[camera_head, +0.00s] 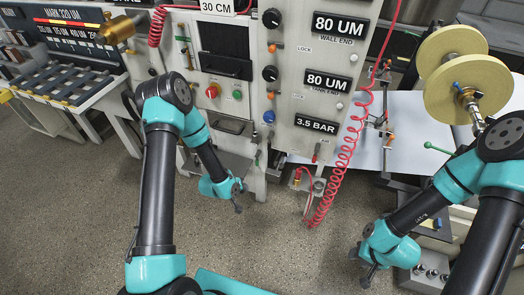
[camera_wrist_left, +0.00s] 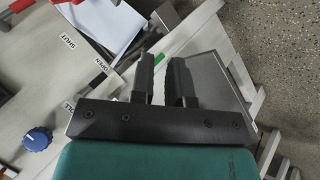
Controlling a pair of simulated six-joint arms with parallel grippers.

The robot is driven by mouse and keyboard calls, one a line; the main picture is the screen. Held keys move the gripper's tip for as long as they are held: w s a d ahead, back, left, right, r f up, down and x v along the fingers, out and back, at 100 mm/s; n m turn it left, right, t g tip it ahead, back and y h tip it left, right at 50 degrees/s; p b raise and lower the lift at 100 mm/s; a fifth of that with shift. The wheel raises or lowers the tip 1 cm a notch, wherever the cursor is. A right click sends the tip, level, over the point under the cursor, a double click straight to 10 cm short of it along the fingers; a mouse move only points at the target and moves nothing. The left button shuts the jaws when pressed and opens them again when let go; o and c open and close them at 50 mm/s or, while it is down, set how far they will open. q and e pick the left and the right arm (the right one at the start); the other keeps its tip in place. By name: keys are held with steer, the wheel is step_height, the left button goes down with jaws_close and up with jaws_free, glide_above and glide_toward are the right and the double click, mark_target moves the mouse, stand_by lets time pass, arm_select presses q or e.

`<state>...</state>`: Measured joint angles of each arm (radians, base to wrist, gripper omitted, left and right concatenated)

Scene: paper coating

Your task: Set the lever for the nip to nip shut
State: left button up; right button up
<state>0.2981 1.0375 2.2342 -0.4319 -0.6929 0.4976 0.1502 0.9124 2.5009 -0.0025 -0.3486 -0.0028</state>
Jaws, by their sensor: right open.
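A small lever with a green tip (camera_wrist_left: 159,60) shows in the left wrist view, in line with the gap between my left gripper's fingers. It shows in the head view low on the grey machine panel (camera_head: 257,157). Labels reading SHUT (camera_wrist_left: 68,42) and OPEN (camera_wrist_left: 100,64) are left of it in the wrist view. I cannot tell its exact setting. My left gripper (camera_wrist_left: 163,75) has its fingers apart, with nothing clearly held; it hangs low before the machine (camera_head: 238,198). My right gripper (camera_head: 363,267) is open and empty at the lower right, away from the panel.
A blue knob (camera_wrist_left: 38,138) sits on the panel, also in the head view (camera_head: 268,116). A red-tipped lever (camera_head: 316,154) is below the 3.5 BAR display (camera_head: 317,125). A coiled red hose (camera_head: 337,180) hangs to the right. Open floor (camera_head: 290,245) lies between my arms.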

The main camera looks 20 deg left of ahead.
arm_select(q)
steer(key=w+a+t, duration=0.1)
steer(key=w, duration=0.2)
steer(key=w+a+n+t+h, duration=0.1)
steer(key=w, duration=0.1)
steer(key=w+a+n+t, duration=0.1)
steer(key=w, duration=0.2)
steer(key=shift+w+a+f+t, duration=0.2)
steer(key=shift+w+f+t, duration=0.1)
steer(key=shift+w+f, duration=0.1)
jaws_close()
steer(key=w+a+r+n+t+h, duration=0.1)
steer(key=w+a+n+t+h, duration=0.2)
steer(key=w+a+t+h, duration=0.1)
steer(key=shift+w+a+r+h, duration=0.2)
steer(key=shift+w+a+h, duration=0.25)
steer(key=shift+w, duration=0.3)
steer(key=shift+w, duration=0.1)
steer(key=s+d+x, duration=0.1)
steer(key=d+x, duration=0.1)
steer(key=x, duration=1)
steer(key=shift+d, duration=0.4)
